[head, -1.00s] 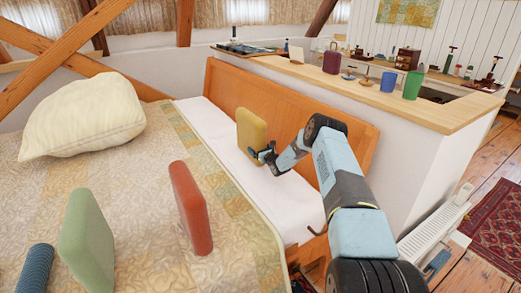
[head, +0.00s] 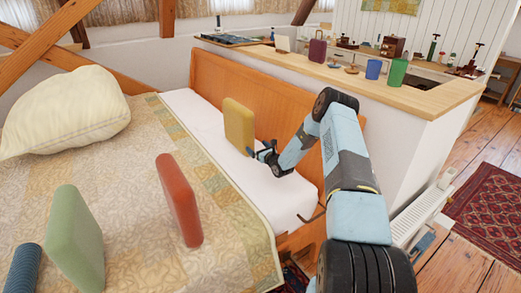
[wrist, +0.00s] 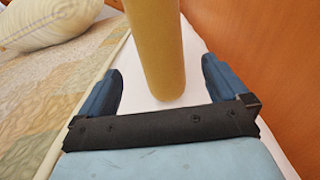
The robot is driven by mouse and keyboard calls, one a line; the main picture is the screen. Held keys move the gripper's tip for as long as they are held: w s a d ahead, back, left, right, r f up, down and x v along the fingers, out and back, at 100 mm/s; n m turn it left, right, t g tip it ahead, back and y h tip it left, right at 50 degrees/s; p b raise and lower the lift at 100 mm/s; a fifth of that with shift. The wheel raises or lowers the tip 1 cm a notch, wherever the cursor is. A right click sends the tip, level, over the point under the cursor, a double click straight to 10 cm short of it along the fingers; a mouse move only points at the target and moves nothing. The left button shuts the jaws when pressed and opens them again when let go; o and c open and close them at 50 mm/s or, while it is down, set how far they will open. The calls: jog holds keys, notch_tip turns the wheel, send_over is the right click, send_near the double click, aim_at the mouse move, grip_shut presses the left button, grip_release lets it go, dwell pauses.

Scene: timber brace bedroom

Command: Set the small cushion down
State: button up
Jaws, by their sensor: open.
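The small yellow cushion (head: 239,126) stands upright on the white sheet (head: 200,112) beside the wooden board. It also shows in the wrist view (wrist: 158,45), in line with the gap between my fingers, with clear space on both sides of it. My gripper (head: 257,153) is open at the cushion's lower right side. In the wrist view the two blue fingers (wrist: 161,75) are spread wide, and neither touches the cushion.
A red cushion (head: 179,198), a green cushion (head: 75,237) and a dark blue roll (head: 23,268) are on the patterned bedspread. A large cream pillow (head: 65,110) lies behind them. The orange wooden board (head: 275,112) and a ledge (head: 430,103) with several items border the right.

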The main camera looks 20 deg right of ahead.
jog(key=s+a+r+n+g+y, duration=0.35)
jog(key=a+r+n, duration=0.2)
jog(key=r, duration=0.45)
jog(key=s+a+r+n+g+y, duration=0.2)
jog(key=s+a+r+n+y, duration=0.25)
jog(key=r, duration=0.55)
jog(key=s+a+r+n+g+h, duration=0.1)
jog(key=s+a+r+n+g, duration=0.2)
jog(key=s+a+r+n, duration=0.3)
jog(key=s+a+r+n+g, duration=0.3)
jog(key=s+r+n+g, duration=0.1)
jog(key=s+r, duration=0.4)
jog(key=s+r+n+g+h, duration=0.1)
jog(key=s+r+n+h, duration=0.3)
jog(key=s, duration=0.7)
jog(key=s+r+n+g+h, duration=0.15)
jog(key=s+r+n, duration=0.35)
jog(key=s, duration=0.5)
jog(key=s+d+r+n+t+h, duration=0.1)
jog(key=s+d+h, duration=0.2)
jog(key=s+d, duration=0.3)
jog(key=s+d+r+n+t+h, duration=0.2)
jog(key=s+d+h, duration=0.2)
jog(key=s, duration=1)
jog(key=shift+s+d+r, duration=0.25)
jog(key=shift+s+d, duration=0.05)
jog(key=shift+d, duration=0.8)
